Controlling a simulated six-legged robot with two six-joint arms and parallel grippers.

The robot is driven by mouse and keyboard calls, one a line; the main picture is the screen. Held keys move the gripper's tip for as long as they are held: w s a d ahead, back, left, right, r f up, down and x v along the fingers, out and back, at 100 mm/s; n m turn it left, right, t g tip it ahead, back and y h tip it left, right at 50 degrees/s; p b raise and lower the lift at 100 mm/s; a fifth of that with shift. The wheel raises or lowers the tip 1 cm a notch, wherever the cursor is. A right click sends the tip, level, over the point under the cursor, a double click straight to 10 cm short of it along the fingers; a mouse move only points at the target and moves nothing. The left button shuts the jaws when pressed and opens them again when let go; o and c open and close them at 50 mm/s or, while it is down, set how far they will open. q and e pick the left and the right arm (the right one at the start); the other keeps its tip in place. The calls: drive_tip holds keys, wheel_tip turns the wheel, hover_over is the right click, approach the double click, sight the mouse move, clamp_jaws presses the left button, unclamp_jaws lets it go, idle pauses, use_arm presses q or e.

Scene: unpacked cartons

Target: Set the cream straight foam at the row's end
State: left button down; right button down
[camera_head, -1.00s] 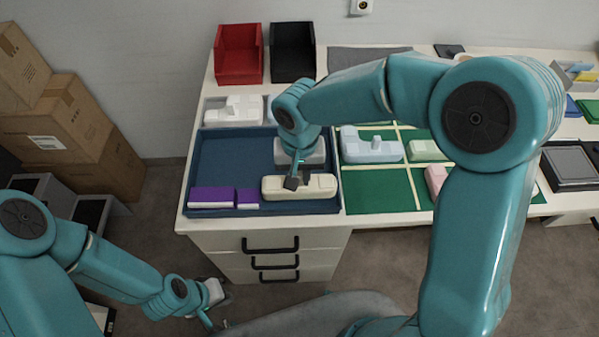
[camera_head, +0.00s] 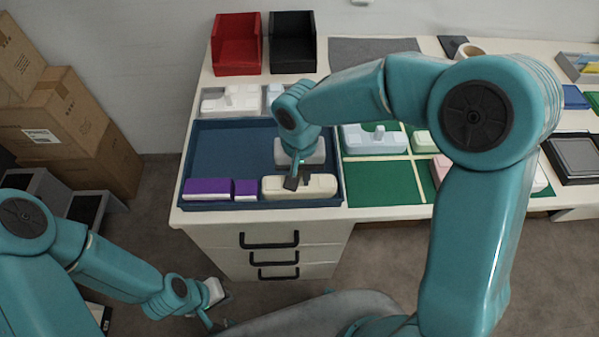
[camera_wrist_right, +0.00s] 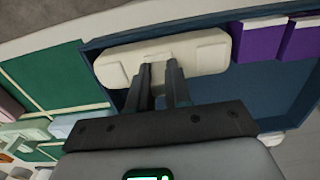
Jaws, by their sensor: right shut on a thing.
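The cream straight foam (camera_head: 318,186) lies in the front right part of the blue tray (camera_head: 230,140), to the right of the purple pieces. It also shows in the right wrist view (camera_wrist_right: 205,52), long and pale with raised blocks. My right gripper (camera_head: 292,183) is shut on the cream foam near its middle; the wrist view (camera_wrist_right: 160,72) shows both fingers at its raised middle. A large purple piece (camera_head: 207,189) and a small purple piece (camera_head: 246,189) line the tray's front left. My left gripper (camera_head: 210,322) hangs low at the left, away from the table; its jaws are unclear.
A red bin (camera_head: 237,45) and a black bin (camera_head: 292,42) stand at the back. A green mat (camera_head: 383,183) with pale foam pieces (camera_head: 375,138) lies to the right. The tray's left middle is bare. Cartons (camera_head: 60,120) are stacked at the left.

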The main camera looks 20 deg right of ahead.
drive_tip(key=shift+f+b, duration=0.6)
drive_tip(key=shift+f, duration=0.2)
drive_tip(key=c, duration=1)
unclamp_jaws()
drive_tip(key=shift+r, duration=0.1)
wheel_tip(320, 180, up, 16)
drive_tip(key=shift+w+r+p, duration=0.1)
drive_tip(key=shift+r+p, duration=0.05)
drive_tip(key=shift+p, duration=0.65)
